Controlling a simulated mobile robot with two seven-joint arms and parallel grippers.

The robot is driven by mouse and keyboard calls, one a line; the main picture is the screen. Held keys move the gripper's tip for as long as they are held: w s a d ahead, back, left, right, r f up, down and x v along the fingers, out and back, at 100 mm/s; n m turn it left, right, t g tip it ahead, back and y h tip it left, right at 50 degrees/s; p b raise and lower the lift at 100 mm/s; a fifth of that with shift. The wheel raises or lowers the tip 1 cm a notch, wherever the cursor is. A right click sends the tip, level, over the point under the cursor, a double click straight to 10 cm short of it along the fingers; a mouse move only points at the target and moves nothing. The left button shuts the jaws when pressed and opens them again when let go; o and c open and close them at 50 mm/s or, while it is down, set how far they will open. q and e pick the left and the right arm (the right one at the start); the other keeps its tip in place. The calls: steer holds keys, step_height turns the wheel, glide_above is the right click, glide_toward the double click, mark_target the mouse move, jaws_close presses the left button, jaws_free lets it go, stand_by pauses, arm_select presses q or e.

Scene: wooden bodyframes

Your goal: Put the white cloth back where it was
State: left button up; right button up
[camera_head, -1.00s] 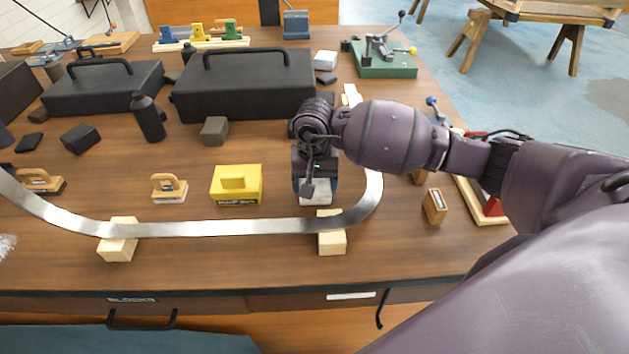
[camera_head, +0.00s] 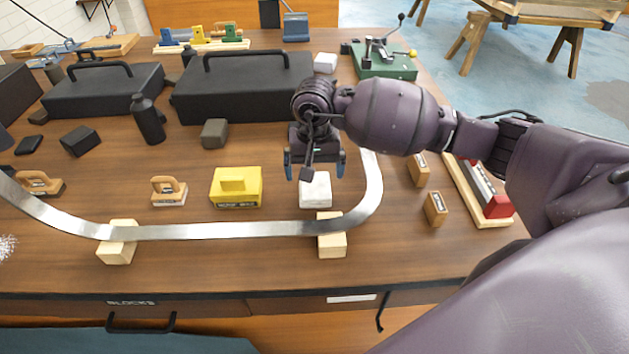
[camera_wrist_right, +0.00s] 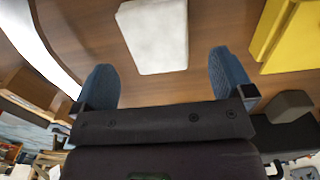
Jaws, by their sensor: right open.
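The white cloth (camera_head: 316,190), a folded block-like pad, lies on the wooden table just behind the right wooden block under the curved metal strip. It also shows in the right wrist view (camera_wrist_right: 155,36), at the top middle. My right gripper (camera_head: 315,166) is open and empty, above and just behind the cloth in the head view. In the right wrist view its two blue fingertips (camera_wrist_right: 164,76) are spread apart, with the cloth beyond them and clear of both. My left gripper is not in view.
The curved metal strip (camera_head: 220,230) rests on wooden blocks (camera_head: 332,243) in front of the cloth. A yellow block (camera_head: 236,188) stands left of it, and small wooden blocks (camera_head: 435,208) stand right. Black cases (camera_head: 243,88) and another white item (camera_head: 325,62) are farther back.

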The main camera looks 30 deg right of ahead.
mark_target(315, 184)
step_height(315, 184, up, 7)
stand_by(0.3)
steer(key=shift+s, duration=0.1)
stand_by(0.4)
